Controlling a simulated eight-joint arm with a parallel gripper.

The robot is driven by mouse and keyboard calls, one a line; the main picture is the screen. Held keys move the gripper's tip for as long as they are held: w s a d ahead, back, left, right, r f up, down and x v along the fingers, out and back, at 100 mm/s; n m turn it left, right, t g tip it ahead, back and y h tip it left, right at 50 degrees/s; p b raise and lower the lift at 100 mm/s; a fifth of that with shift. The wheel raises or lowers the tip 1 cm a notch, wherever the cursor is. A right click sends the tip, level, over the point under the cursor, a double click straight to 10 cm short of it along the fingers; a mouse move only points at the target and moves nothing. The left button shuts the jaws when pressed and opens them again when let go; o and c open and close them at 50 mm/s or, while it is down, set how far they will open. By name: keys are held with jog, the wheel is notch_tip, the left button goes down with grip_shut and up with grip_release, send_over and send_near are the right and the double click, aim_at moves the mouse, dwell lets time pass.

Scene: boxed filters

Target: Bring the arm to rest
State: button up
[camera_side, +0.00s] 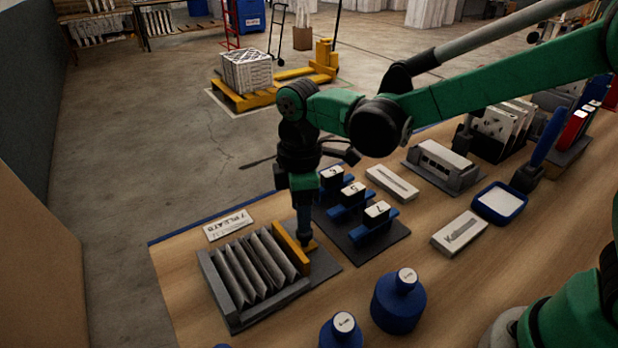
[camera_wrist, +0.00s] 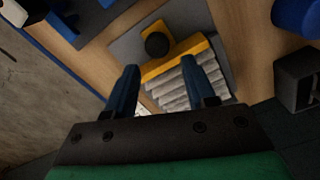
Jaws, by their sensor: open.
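My gripper (camera_side: 304,238) points down at the near left of the bench, beside the yellow pusher plate (camera_side: 290,250). In the wrist view, its two blue fingers (camera_wrist: 160,66) stand apart with nothing gripped between them. The yellow plate (camera_wrist: 178,60) and its round black knob (camera_wrist: 157,44) lie just beyond the fingertips. I cannot tell whether a finger touches the plate. A grey pleated filter (camera_side: 248,268) stands in a grey holder (camera_side: 218,284) against the plate; its pleats also show in the wrist view (camera_wrist: 180,92).
A "7 PLEATS" card (camera_side: 228,224) lies behind the holder. Numbered blue blocks (camera_side: 352,194) stand on a dark mat to the right. Blue weights (camera_side: 398,301) stand in front. A white box (camera_side: 460,233) and a blue tray (camera_side: 499,203) lie further right.

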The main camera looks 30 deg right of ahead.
jog(key=shift+r, duration=0.55)
jog(key=shift+d+r, duration=0.15)
jog(key=s+d+r+m+t, duration=0.2)
jog(key=s+d+m+t, duration=0.1)
jog(key=d+m, duration=0.3)
jog(key=s+d+r+m+t, duration=0.3)
jog(key=s+d+m+t, duration=0.1)
jog(key=d+m, duration=0.2)
jog(key=shift+s+d+m, duration=0.25)
jog(key=shift+s+m, duration=0.15)
jog(key=shift+m, duration=0.4)
